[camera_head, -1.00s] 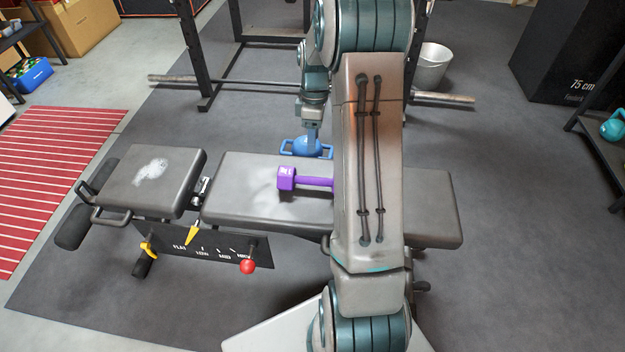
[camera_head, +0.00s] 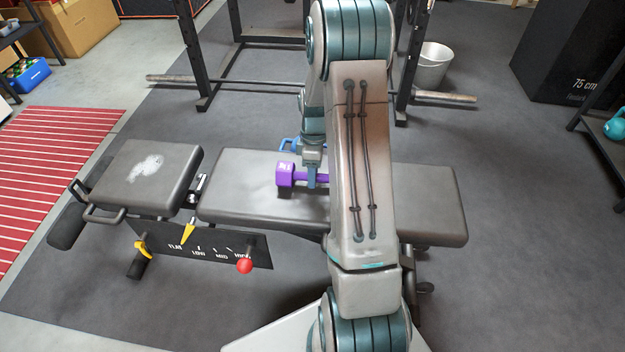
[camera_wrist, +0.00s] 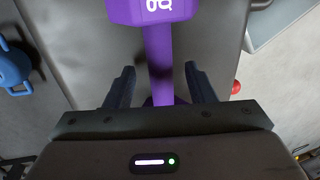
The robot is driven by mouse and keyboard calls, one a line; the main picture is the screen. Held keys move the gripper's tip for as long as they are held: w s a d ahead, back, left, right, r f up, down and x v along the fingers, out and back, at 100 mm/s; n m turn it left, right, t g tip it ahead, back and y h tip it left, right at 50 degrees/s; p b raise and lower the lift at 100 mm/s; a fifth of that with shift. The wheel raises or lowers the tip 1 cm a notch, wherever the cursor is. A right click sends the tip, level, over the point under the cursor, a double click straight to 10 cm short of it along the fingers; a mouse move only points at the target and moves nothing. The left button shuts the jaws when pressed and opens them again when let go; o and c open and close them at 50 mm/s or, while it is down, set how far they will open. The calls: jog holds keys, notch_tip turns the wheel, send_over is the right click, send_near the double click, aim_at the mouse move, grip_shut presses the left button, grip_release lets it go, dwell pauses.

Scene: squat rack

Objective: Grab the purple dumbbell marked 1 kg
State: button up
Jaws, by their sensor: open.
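The purple dumbbell (camera_head: 286,176) lies on the long grey pad of the bench (camera_head: 245,190) in the head view. Its right part is hidden behind my arm. In the wrist view, one purple head (camera_wrist: 150,10) with white marking shows at the top edge, cut off, and the handle (camera_wrist: 159,60) runs down from it. My gripper (camera_wrist: 160,82) is open, with one finger on each side of the handle and a gap to it on both sides. The far end of the dumbbell is mostly hidden by the gripper body. In the head view my gripper (camera_head: 311,178) is at the handle, partly hidden.
A barbell (camera_head: 175,79) lies low across the rack (camera_head: 190,50) behind. A bucket (camera_head: 432,68) stands behind right.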

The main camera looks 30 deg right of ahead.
jog(key=shift+f, duration=0.3)
jog(key=shift+r, duration=0.1)
grip_shut()
jog(key=shift+r, duration=0.1)
